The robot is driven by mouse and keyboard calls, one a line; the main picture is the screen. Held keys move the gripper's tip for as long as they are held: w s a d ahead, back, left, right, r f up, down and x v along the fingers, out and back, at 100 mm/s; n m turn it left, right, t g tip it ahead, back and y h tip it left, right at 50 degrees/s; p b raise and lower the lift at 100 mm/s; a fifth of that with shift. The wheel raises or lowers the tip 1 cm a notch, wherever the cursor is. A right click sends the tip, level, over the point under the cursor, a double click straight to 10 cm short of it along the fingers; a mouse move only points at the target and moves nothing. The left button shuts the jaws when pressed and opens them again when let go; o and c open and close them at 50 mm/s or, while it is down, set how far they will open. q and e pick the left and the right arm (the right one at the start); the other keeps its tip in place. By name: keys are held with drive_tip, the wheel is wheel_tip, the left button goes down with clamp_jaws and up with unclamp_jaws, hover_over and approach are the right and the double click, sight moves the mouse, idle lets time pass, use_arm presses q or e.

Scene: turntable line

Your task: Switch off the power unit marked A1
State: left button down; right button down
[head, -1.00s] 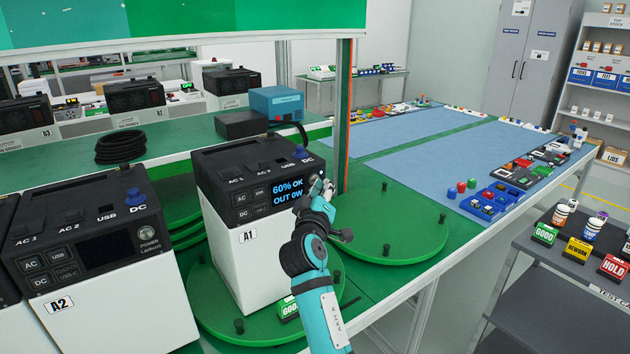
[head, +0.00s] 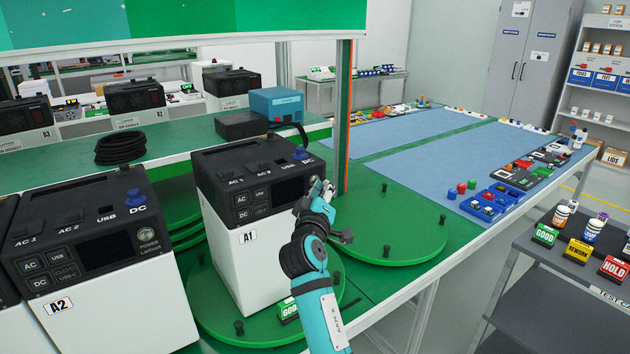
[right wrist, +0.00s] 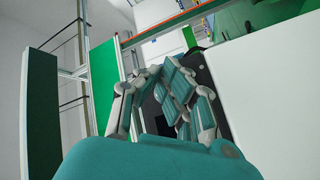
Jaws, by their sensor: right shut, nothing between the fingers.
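The power unit marked A1 (head: 222,215) stands on a green turntable (head: 215,320), a white box with a black top. Its screen (head: 289,189) is dark. Its blue DC plug (head: 301,153) sits on the top. My right gripper (head: 321,184) is shut and empty, with its fingertips at the right end of A1's front panel, over the spot beside the screen. I cannot tell whether it touches. In the right wrist view the fingers (right wrist: 160,85) are in front of A1's dark panel. The panel's power button is hidden behind the gripper. My left gripper is not in view.
Power unit A2 (head: 110,305) stands close on the left, its screen dark. An empty green turntable (head: 400,232) lies to the right. A metal post (head: 345,120) rises just behind my right gripper. A green GOOD sign (head: 288,310) sits by A1's base.

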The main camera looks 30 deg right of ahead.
drive_tip(key=shift+s, duration=0.45)
drive_tip(key=s, duration=0.1)
drive_tip(key=s+p, duration=0.1)
drive_tip(key=s, duration=0.1)
drive_tip(key=s+p, duration=0.1)
drive_tip(key=s, duration=0.1)
drive_tip(key=shift+d, duration=0.25)
idle(0.7)
